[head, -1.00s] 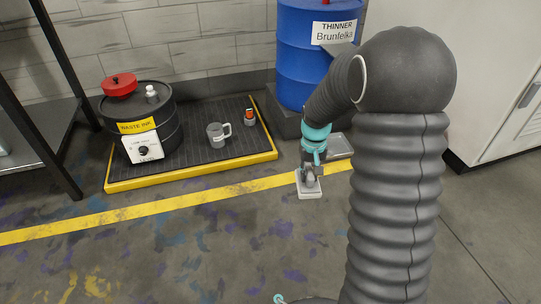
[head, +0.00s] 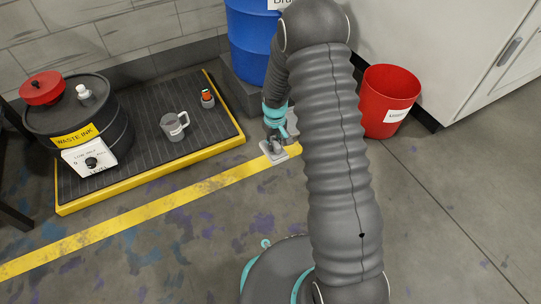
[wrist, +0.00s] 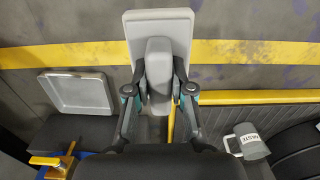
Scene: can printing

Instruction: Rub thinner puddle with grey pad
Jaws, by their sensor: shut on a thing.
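My gripper (head: 277,140) is shut on the raised handle of the grey pad (head: 272,155). In the wrist view the fingers (wrist: 160,88) close on the handle from both sides, and the pad's flat plate (wrist: 160,24) extends beyond them. The pad is low at the yellow floor line; whether it touches the floor I cannot tell. I cannot make out a thinner puddle in either view. The floor under the pad is hidden. The blue thinner drum (head: 251,45) stands behind my arm, partly covered by it.
A shallow grey tray (wrist: 77,93) lies beside the pad. The yellow-edged spill platform (head: 160,178) holds a waste ink drum (head: 110,105), a grey mug (head: 174,127) and a small orange-topped bottle (head: 207,98). A red bin (head: 385,100) stands at right. Front floor is clear.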

